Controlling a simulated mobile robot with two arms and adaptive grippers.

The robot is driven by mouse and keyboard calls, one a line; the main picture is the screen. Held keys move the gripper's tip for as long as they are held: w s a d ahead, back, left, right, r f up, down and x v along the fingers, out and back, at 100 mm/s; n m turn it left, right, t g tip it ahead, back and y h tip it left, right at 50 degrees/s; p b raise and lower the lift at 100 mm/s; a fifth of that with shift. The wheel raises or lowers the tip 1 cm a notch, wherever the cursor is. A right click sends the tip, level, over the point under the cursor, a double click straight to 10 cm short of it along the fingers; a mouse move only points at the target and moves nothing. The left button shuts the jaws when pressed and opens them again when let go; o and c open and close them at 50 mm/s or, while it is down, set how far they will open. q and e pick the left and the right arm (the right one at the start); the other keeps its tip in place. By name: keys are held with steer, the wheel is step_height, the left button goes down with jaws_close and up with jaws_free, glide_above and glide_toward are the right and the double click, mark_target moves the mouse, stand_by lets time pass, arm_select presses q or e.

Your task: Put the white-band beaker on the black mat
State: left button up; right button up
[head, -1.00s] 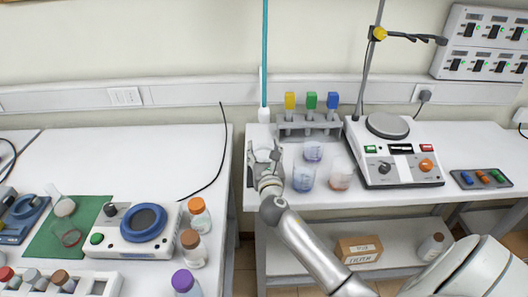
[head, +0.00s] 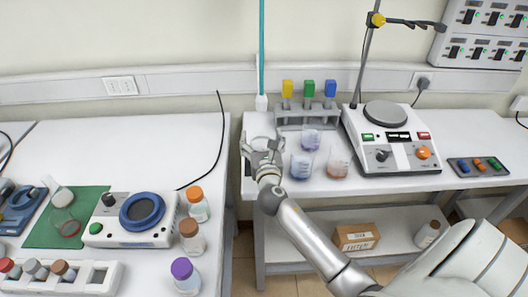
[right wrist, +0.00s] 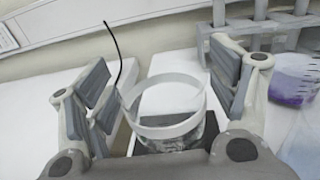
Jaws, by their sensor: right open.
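The white-band beaker (right wrist: 168,112) is a clear glass with a broad white ring, upright in the right wrist view. It stands on or just above the black mat (right wrist: 160,138); the contact at its base is hidden. My right gripper (right wrist: 163,90) is open, with one finger on each side of the beaker and a visible gap on the left. In the head view my right gripper (head: 262,146) is over the left end of the right table and largely covers the beaker and mat. My left gripper is not in view.
A test-tube rack (head: 305,118) is behind, and a stirrer plate (head: 395,150) stands further right. The gap between the tables is close on the left.

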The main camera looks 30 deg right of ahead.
steer(key=b+v, duration=0.1)
steer(key=v, duration=1)
steer(key=shift+s+a, duration=0.15)
steer(key=shift+s, duration=0.15)
